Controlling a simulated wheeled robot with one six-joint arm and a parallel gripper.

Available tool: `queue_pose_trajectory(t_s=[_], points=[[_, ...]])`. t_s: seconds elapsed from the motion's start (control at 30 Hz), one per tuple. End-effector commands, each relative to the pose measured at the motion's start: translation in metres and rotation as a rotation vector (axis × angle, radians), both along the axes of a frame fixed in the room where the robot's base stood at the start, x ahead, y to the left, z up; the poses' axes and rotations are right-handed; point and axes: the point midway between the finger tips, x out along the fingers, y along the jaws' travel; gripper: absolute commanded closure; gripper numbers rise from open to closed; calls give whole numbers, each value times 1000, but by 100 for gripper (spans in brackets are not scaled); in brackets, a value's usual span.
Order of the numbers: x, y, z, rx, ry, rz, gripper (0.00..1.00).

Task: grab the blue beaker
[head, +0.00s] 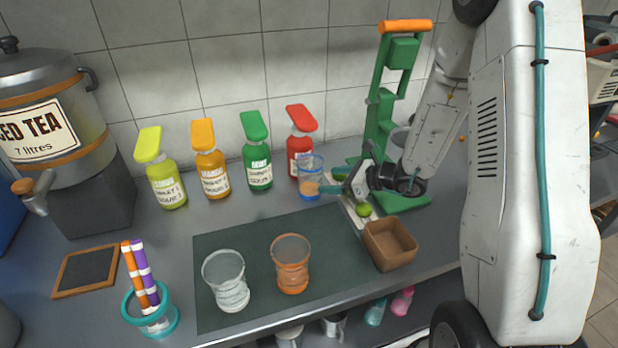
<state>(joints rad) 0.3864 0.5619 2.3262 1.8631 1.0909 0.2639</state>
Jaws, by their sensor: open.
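The blue beaker (310,182) is a clear cup with a blue rim and base. It stands upright on the counter in front of the red-capped bottle (301,145), with something orange-brown showing in it. My gripper (332,190) is open at its right side, with its fingers pointing left toward it.
Green-, orange- and yellow-capped bottles stand left of the beaker. A green press (385,120) stands behind my arm. A brown bowl (390,246) and limes lie below my gripper. A clear cup (227,280) and an orange cup (291,264) stand on the dark mat (250,237).

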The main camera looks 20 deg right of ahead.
Motion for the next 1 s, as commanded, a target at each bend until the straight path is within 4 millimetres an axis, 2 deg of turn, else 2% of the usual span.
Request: queue_pose_trajectory(t_s=[0.1, 0.33, 0.53, 0.8, 0.83, 0.93, 0.97, 1.0], points=[[9, 16, -5, 1, 1, 11, 27], [24, 33, -13, 0, 0, 17, 27], [45, 51, -23, -1, 0, 17, 27], [50, 54, -26, 0, 0, 12, 27], [50, 54, -26, 0, 0, 12, 30], [50, 53, -26, 0, 0, 12, 58], [50, 53, -26, -1, -1, 11, 63], [50, 53, -26, -1, -1, 11, 63]])
